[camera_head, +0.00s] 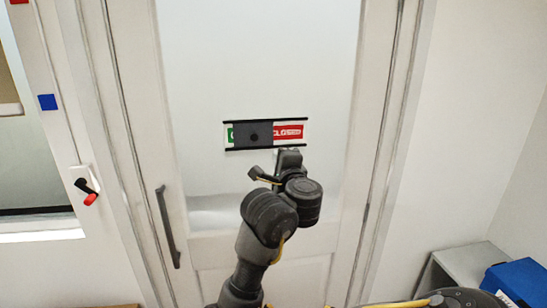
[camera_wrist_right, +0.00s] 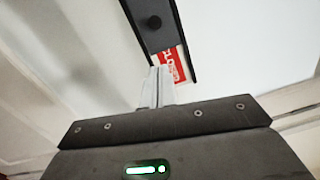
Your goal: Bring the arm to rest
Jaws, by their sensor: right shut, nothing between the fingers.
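My right arm reaches up from the bottom middle of the head view. Its gripper (camera_head: 289,157) is shut and empty, just below the right part of a sliding door sign. In the right wrist view the closed fingers (camera_wrist_right: 158,88) point toward the sign; I cannot tell whether they touch it. The sign has a dark grey slider (camera_head: 253,134) with a round black knob, which also shows in the wrist view (camera_wrist_right: 155,32). The slider covers most of the green left part. The red "CLOSED" panel (camera_head: 288,132) shows on the right. My left gripper is not in view.
The sign is on a white door (camera_head: 262,60) with a dark vertical handle (camera_head: 168,228). A red-tipped lever (camera_head: 89,197) is on the frame at left. A blue box (camera_head: 515,281) and a grey box (camera_head: 470,262) stand at lower right.

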